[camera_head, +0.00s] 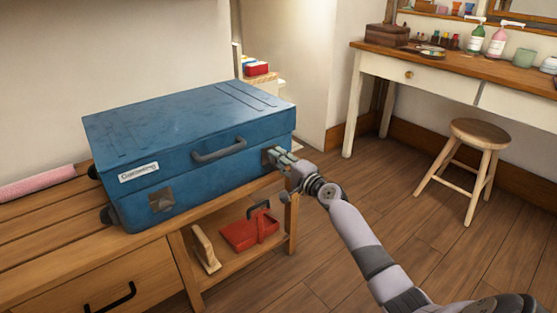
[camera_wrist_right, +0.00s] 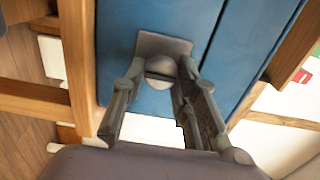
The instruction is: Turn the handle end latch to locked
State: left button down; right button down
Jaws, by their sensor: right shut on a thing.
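A closed blue suitcase (camera_head: 185,125) lies flat on a wooden bench, its front side with a grey handle (camera_head: 218,150) facing me. A grey latch (camera_head: 161,200) sits on the front left of the handle. My right gripper (camera_wrist_right: 160,80) is shut on this knob, one finger on each side. My left gripper is not in view.
The wooden bench (camera_head: 60,250) has a lower shelf with a red object (camera_head: 240,233) and a wooden block (camera_head: 206,248). A stool (camera_head: 478,130) and a white dressing table (camera_head: 430,85) stand at the right. The wooden floor between is clear.

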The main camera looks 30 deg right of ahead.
dwell(0.3)
jog(key=c, duration=1.3)
grip_release()
jog(key=shift+s, duration=0.15)
jog(key=s, duration=0.7)
jog(key=s+d, duration=0.1)
jog(key=s, duration=0.3)
jog(key=shift+s, duration=0.35)
